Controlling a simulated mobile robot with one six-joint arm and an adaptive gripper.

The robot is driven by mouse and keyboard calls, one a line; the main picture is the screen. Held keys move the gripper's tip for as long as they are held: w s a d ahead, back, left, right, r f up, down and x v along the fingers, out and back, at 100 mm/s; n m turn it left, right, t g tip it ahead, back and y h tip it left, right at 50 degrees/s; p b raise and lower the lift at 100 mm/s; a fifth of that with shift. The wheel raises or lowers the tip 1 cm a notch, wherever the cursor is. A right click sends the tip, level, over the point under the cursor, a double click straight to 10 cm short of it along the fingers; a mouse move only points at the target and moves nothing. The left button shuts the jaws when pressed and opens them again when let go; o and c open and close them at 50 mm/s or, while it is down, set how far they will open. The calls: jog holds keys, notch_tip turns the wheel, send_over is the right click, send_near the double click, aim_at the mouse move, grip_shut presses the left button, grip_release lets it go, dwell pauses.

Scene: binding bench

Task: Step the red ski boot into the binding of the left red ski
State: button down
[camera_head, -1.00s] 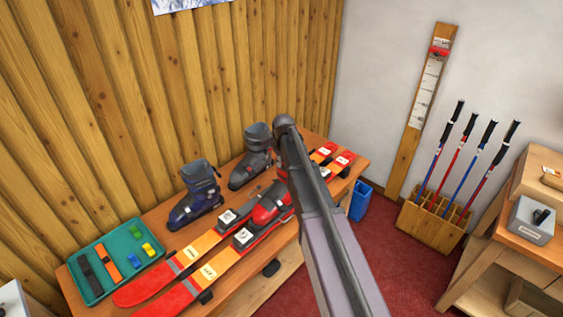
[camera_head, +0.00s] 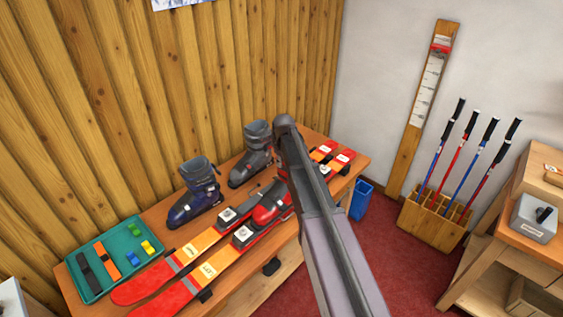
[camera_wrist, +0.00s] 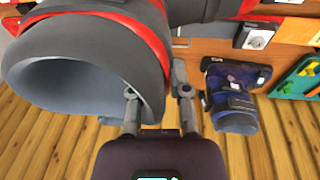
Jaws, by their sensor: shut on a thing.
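The red ski boot (camera_head: 268,208) is over the front red ski in the head view, its toe just behind the toe piece (camera_head: 244,233). Its upper part is hidden behind my arm. The front red ski (camera_head: 195,283) bears a label that seems to read LEFT; the other red ski (camera_head: 150,287) lies behind it. In the wrist view the boot's grey cuff (camera_wrist: 90,50) is large and close. My gripper (camera_wrist: 156,82) is shut on the cuff wall, one finger inside and one outside. I cannot tell whether the sole is seated; the heel is hidden.
A dark blue boot (camera_head: 195,205) and a grey boot (camera_head: 252,160) stand behind the skis on the bench. A green tray (camera_head: 95,293) with straps and small blocks is at the left end. A blue bin (camera_head: 361,200) and pole rack (camera_head: 430,225) stand right of the bench.

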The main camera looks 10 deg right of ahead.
jog(key=c, duration=0.5)
grip_release()
jog(key=shift+o, duration=0.2)
jog(key=o, duration=0.4)
jog(key=shift+o, duration=0.2)
jog(key=shift+r, duration=0.2)
jog(key=shift+r+p, duration=4.85)
jog(key=shift+p, duration=0.2)
